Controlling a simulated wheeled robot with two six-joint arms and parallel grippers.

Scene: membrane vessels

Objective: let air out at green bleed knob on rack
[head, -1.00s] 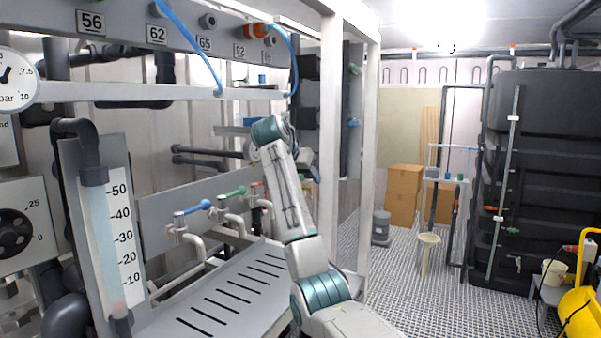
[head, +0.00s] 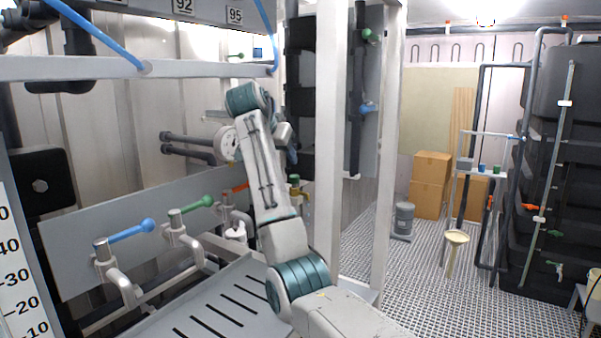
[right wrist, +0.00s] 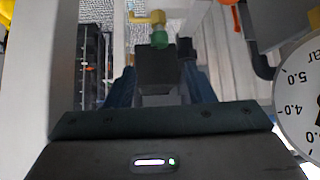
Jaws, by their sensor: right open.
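The green bleed knob (head: 294,179) sits on a small brass fitting at the rack, just right of my right forearm. In the right wrist view the green knob (right wrist: 159,39) shows ahead, with its brass elbow (right wrist: 146,17) beyond it. My right gripper (head: 292,156) is just above the knob in the head view, partly hidden by my own arm. In the right wrist view my right gripper (right wrist: 160,78) is open, its blue fingers apart on both sides of a dark block. The knob appears beyond the fingertips, and I see no contact. My left gripper is out of view.
A round pressure gauge (head: 228,143) is close to my right wrist. Sample taps with blue (head: 133,231), green (head: 198,204) and orange handles line the rack above a slotted tray (head: 215,306). A white rack post (head: 330,150) stands to the right.

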